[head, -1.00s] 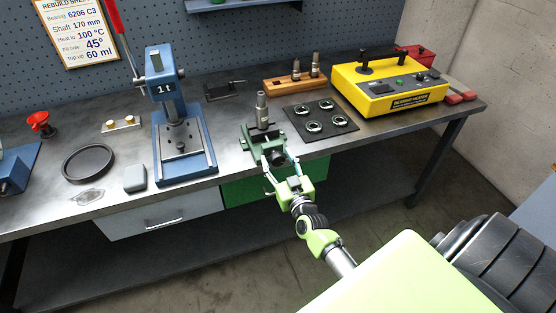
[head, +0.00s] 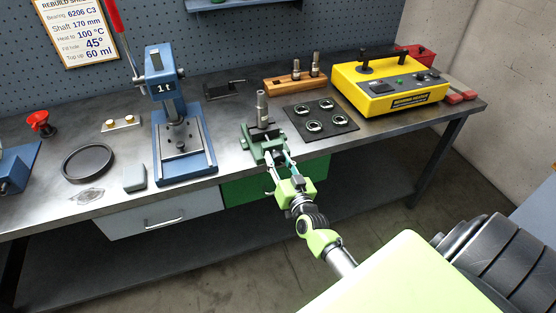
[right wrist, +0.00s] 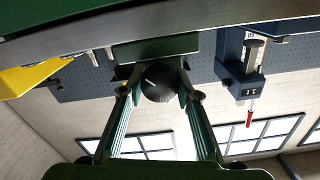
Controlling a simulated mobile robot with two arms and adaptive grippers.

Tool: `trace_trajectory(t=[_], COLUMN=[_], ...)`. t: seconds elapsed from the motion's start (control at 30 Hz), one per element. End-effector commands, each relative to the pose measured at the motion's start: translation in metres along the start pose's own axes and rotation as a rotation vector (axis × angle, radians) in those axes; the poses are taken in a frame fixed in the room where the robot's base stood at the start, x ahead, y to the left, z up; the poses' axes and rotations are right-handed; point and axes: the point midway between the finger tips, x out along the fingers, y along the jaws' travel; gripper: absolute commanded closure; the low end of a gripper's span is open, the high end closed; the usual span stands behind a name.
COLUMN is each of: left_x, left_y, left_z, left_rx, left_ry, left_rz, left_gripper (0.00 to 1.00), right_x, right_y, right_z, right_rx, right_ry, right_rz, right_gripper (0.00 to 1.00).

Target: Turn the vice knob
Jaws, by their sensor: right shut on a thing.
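The green vice (head: 262,140) stands at the bench's front edge, with a grey metal shaft (head: 262,108) upright in it. In the right wrist view the dark round vice knob (right wrist: 158,82) sits between the two fingers of my right gripper (right wrist: 158,88), which is shut on it from both sides. In the head view my right gripper (head: 279,160) reaches the front of the vice, and its fingers mostly hide the knob. My left gripper is not in view.
A blue press (head: 182,140) stands left of the vice. A dark mat (head: 330,108) with several bearings and a yellow bearing heater (head: 388,85) are to the right. A wooden block (head: 296,84) holds metal pieces behind. A grey block (head: 134,178) lies near the front edge.

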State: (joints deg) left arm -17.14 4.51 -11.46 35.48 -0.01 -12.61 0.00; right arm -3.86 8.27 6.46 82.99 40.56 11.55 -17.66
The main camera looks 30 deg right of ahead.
Motion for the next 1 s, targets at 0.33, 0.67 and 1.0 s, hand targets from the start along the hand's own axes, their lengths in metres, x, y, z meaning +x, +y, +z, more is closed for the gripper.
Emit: trace_trajectory(t=[0.33, 0.67, 1.0], left_x=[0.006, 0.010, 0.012], left_y=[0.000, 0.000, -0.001], left_z=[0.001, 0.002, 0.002], left_rx=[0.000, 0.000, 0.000], left_ry=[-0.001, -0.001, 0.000], left_rz=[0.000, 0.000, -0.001], left_gripper=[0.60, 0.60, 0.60], right_x=[0.000, 0.000, 0.000], right_y=[0.000, 0.000, 0.000], right_z=[0.001, 0.001, 0.000], right_rx=[0.321, 0.549, 0.641], right_ry=[-0.001, -0.001, 0.000], right_rz=[0.000, 0.001, 0.001], right_gripper=[0.91, 0.90, 0.90])
